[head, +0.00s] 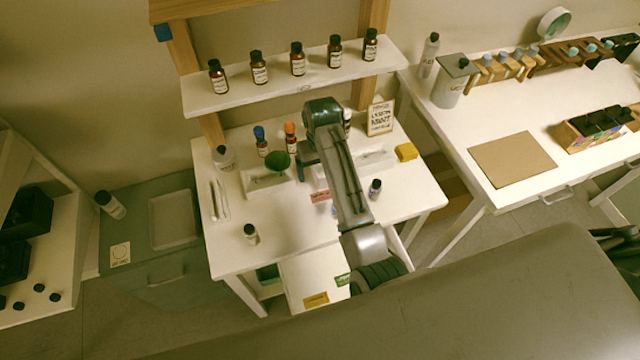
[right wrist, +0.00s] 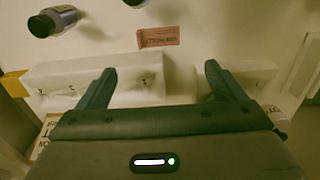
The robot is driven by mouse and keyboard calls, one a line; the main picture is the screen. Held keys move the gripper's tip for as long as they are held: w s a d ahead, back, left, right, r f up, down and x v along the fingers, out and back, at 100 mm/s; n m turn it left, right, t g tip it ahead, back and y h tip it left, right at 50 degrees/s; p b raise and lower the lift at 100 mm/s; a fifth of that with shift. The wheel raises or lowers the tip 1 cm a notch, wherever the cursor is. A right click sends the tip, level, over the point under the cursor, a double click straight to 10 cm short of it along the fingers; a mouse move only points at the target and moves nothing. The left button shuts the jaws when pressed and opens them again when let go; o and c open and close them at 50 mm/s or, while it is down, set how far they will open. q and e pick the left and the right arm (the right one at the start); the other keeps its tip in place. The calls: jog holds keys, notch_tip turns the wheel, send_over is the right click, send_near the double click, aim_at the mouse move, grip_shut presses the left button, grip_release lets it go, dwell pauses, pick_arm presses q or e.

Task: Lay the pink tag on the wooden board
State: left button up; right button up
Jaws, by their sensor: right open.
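The pink tag (head: 321,196) lies flat on the white middle table, just in front of a white holder. In the right wrist view the tag (right wrist: 158,37) lies beyond my fingertips, roughly centred between them, with small dark print. My right gripper (head: 306,166) is above the back part of this table, pointing down, open and empty. Its two fingers (right wrist: 160,72) are spread apart in the wrist view, and the tag is clear of them. A flat tan wooden board (head: 513,159) lies bare on the right table. My left gripper is not in view.
A small dark-capped bottle (head: 375,188) stands right of the tag. A yellow block (head: 406,152) and a lettered sign (head: 380,118) are at the back right. A shelf (head: 300,78) with several brown bottles is above. A crate (head: 592,130) stands right of the board.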

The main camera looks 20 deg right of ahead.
jog(key=p, duration=0.2)
send_over(322, 196)
notch_tip(322, 196, down, 4)
jog(key=shift+w+f, duration=0.1)
jog(key=shift+f, duration=0.15)
jog(key=shift+w+f, duration=0.15)
jog(key=shift+f, duration=0.5)
jog(key=f+p, duration=0.2)
jog(key=f, duration=0.1)
jog(key=shift+s+f, duration=0.1)
jog(key=shift+s, duration=0.2)
jog(key=shift+w+d+f, duration=0.1)
jog(key=shift+w+f, duration=0.05)
jog(key=shift+f, duration=0.45)
jog(key=c, duration=1.1)
jog(key=shift+r, duration=0.1)
